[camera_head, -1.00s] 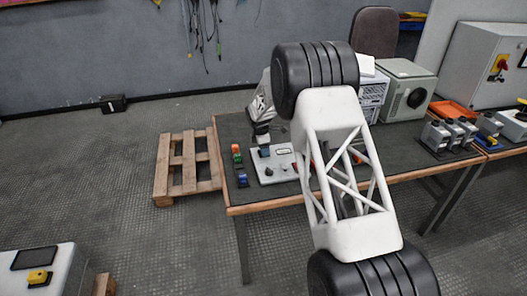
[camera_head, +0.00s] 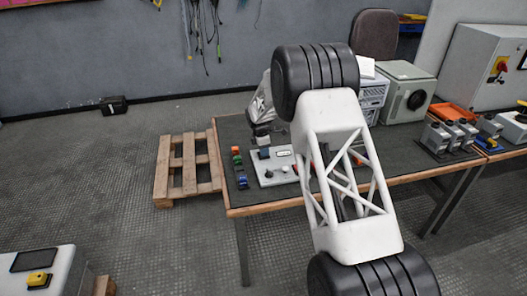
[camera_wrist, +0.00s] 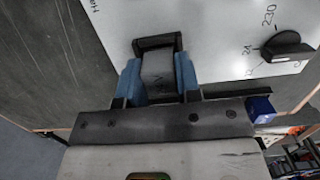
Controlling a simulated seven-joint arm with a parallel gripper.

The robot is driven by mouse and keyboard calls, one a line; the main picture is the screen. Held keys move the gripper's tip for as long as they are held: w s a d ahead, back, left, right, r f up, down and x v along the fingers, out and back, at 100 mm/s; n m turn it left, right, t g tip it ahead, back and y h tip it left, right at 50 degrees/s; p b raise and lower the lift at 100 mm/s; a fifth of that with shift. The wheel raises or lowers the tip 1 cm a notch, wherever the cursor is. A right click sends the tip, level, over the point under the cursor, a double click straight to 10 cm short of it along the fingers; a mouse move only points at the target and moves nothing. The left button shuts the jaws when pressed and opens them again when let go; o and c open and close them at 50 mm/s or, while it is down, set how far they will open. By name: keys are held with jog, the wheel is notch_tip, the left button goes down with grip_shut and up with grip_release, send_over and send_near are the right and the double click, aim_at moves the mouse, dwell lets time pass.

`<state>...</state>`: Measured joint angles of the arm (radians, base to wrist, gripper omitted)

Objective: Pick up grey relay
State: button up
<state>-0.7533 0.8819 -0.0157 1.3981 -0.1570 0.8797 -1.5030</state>
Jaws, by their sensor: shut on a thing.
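The grey relay (camera_wrist: 158,72) is between the two blue finger pads of my gripper (camera_wrist: 158,82) in the wrist view. My gripper is shut on it. A black frame shows at the relay's far end, over the white panel (camera_wrist: 218,30). I cannot tell whether the relay is seated on the panel or just clear of it. In the head view my gripper (camera_head: 264,153) is low over the panel (camera_head: 268,178) at the left end of the table. The relay cannot be made out there.
Orange (camera_head: 236,150), green (camera_head: 237,160) and blue (camera_head: 242,182) blocks stand left of the panel. A black knob (camera_wrist: 286,46) rises from the panel to the right of the relay. Grey devices (camera_head: 437,137) stand farther right on the table.

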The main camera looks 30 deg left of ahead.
jog(key=shift+r, duration=0.45)
notch_tip(320, 180, up, 3)
jog(key=shift+f, duration=0.15)
jog(key=s+d, duration=0.3)
jog(key=s, duration=0.1)
jog(key=s+d+r, duration=0.1)
jog(key=s+d, duration=0.6)
jog(key=s, duration=0.1)
jog(key=shift+d+r, duration=0.15)
jog(key=shift+d, duration=0.1)
dwell(0.4)
jog(key=w+d, duration=0.4)
jog(key=w, duration=0.1)
jog(key=w+d+f, duration=0.1)
jog(key=w+d, duration=0.8)
jog(key=w, duration=0.1)
jog(key=shift+w+d+f, duration=0.25)
jog(key=shift+d+f, duration=0.05)
jog(key=shift+d, duration=0.1)
jog(key=shift+w+a+f, duration=0.25)
jog(key=shift+w+a, duration=1.05)
jog(key=shift+w, duration=1.05)
jog(key=shift+w+a+f, duration=0.25)
jog(key=shift+w+a, duration=1.1)
jog(key=shift+w, duration=0.95)
jog(key=shift+w+a+f, duration=0.25)
jog(key=shift+w+a, duration=1.05)
jog(key=shift+w, duration=1.05)
